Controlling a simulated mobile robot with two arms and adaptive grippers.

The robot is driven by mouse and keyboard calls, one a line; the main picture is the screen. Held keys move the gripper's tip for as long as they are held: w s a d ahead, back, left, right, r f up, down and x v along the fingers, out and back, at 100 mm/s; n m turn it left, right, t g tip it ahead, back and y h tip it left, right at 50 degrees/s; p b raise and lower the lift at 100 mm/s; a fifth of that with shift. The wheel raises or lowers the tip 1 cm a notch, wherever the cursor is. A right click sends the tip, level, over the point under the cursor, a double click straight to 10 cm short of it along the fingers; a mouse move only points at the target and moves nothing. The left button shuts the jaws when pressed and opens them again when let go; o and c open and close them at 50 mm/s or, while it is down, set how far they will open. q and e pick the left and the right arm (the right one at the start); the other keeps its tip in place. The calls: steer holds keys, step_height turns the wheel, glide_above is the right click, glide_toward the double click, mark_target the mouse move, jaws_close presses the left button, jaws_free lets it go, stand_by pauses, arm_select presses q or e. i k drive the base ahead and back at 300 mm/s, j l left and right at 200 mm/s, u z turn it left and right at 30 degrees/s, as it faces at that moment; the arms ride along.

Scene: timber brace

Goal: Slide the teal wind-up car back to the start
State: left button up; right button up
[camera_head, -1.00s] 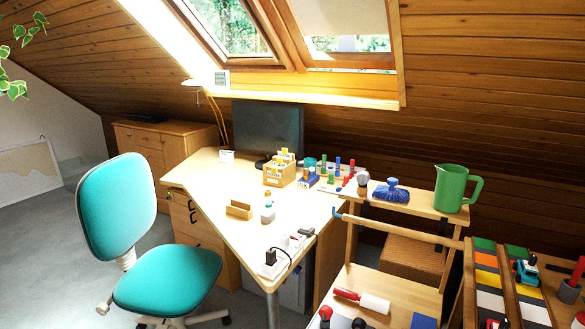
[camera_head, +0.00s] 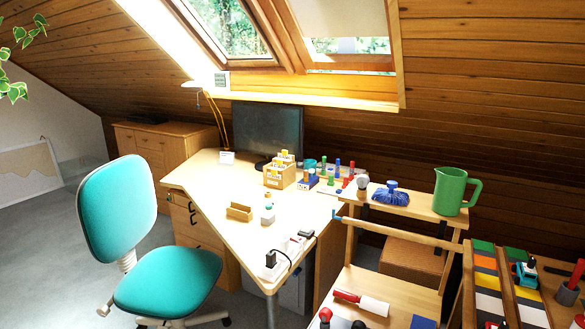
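The teal wind-up car (camera_head: 525,273) is small and stands at the right of the view. It sits on a board with several coloured stripes (camera_head: 489,283), near the board's right-hand strip and towards its far end. Its wheels and fine details are too small to make out. Neither of my grippers shows in the head view, and nothing is seen touching the car.
A desk (camera_head: 205,170) and teal chair (camera_head: 165,275) are further left.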

mark_target(526, 277)
steer(key=z, duration=1.35)
steer(key=i+u, duration=0.1)
